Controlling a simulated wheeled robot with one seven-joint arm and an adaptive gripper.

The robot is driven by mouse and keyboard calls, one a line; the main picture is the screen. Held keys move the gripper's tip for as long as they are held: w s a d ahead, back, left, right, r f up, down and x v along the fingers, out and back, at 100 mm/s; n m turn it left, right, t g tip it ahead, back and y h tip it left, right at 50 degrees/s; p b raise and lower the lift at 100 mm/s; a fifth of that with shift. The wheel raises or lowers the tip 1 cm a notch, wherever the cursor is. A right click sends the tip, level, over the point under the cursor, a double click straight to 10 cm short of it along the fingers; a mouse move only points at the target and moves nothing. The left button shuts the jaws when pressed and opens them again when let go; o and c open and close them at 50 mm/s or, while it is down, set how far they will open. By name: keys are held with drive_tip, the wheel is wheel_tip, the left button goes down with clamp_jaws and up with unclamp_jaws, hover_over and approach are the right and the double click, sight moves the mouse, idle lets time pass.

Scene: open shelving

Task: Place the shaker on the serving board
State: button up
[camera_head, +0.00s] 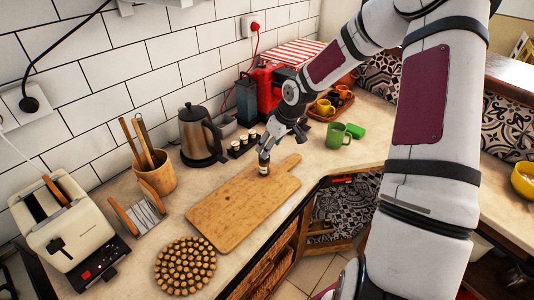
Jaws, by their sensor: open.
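A small shaker (263,169) with a dark body and pale label stands upright at the far right part of the wooden serving board (232,213), near its handle. Its base appears to be on the board's surface. My gripper (265,154) is open and reaches down from the upper right, its fingertips at the shaker's top. The fingers partly hide the shaker's upper end, and I cannot tell whether they touch it.
A dark rack (238,151) with several small shakers stands behind the board. A kettle (202,138), utensil pot (160,179), toaster (65,228) and round cork trivet (185,266) are left of the board. Green mugs (338,136) stand to the right.

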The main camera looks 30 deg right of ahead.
drive_tip(key=s+a+r+m+h, duration=0.1)
drive_tip(key=s+a+r+h, duration=0.1)
drive_tip(key=s+a+r, duration=0.55)
drive_tip(key=s+a+r+m+h, duration=0.1)
drive_tip(key=s+a+r+h, duration=0.1)
drive_tip(key=s+r, duration=0.95)
drive_tip(key=s+a+r+m+y, duration=0.1)
drive_tip(key=s+a+r, duration=0.2)
drive_tip(key=s, duration=0.3)
drive_tip(key=s+a+r+t+y, duration=0.1)
drive_tip(key=s+a+r, duration=0.2)
drive_tip(key=s+r, duration=0.2)
drive_tip(key=shift+s+a+r+m+y, duration=0.2)
drive_tip(key=shift+s+r+m+y, duration=0.15)
drive_tip(key=shift+s, duration=0.2)
drive_tip(key=shift+w+f, duration=0.1)
drive_tip(key=shift+f, duration=0.05)
drive_tip(key=shift+w+f, duration=0.2)
